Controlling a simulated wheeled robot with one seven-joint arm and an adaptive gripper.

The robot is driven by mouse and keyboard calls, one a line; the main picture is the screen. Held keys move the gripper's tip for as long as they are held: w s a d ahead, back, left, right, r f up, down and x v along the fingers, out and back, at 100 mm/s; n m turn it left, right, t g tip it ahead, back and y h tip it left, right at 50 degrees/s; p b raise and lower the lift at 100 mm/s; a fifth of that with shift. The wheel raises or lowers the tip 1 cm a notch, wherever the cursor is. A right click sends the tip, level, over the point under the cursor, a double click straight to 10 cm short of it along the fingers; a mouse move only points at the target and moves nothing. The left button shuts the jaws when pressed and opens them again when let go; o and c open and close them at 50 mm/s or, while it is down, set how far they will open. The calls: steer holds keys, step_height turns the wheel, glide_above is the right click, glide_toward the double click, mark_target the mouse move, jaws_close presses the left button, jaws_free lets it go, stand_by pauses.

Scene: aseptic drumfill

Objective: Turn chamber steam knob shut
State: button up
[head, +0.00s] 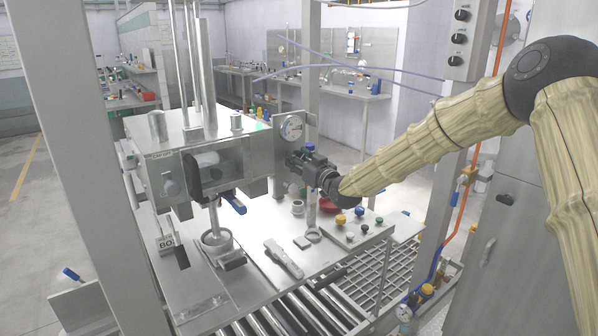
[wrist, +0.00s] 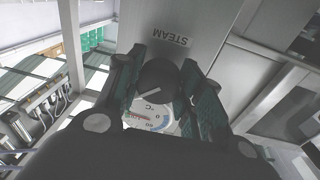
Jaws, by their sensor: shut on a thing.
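The chamber steam knob (wrist: 158,77) is a dark round knob below a plate marked STEAM (wrist: 170,36) in the wrist view. A pale pointer line on it slants toward the lower left of that picture. My gripper (wrist: 163,82) has one finger on each side of the knob and is shut on it. In the head view my gripper (head: 304,165) reaches from the right to the panel at the right side of the steel chamber (head: 220,165). The knob cannot be made out there behind the fingers.
A round dial gauge (head: 292,128) sits close above my gripper in the head view. A steel post (head: 82,130) stands at the left.

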steer(key=n+b, duration=0.5)
steer(key=shift+f+n+y+b, duration=0.35)
steer(key=shift+n+y+b, duration=0.05)
steer(key=n+b, duration=0.3)
steer(key=n, duration=0.1)
steer(key=shift+d+r+y, duration=0.1)
steer(key=shift+r+y, duration=0.15)
steer(key=shift+y, duration=0.05)
steer(key=shift+b, duration=0.3)
steer(key=o, duration=1)
steer(key=shift+w+d, duration=0.1)
steer(key=shift+o, duration=0.2)
steer(key=r+v, duration=0.1)
steer(key=v, duration=1)
steer(key=shift+s+d+f, duration=0.3)
steer(key=shift+s, duration=0.1)
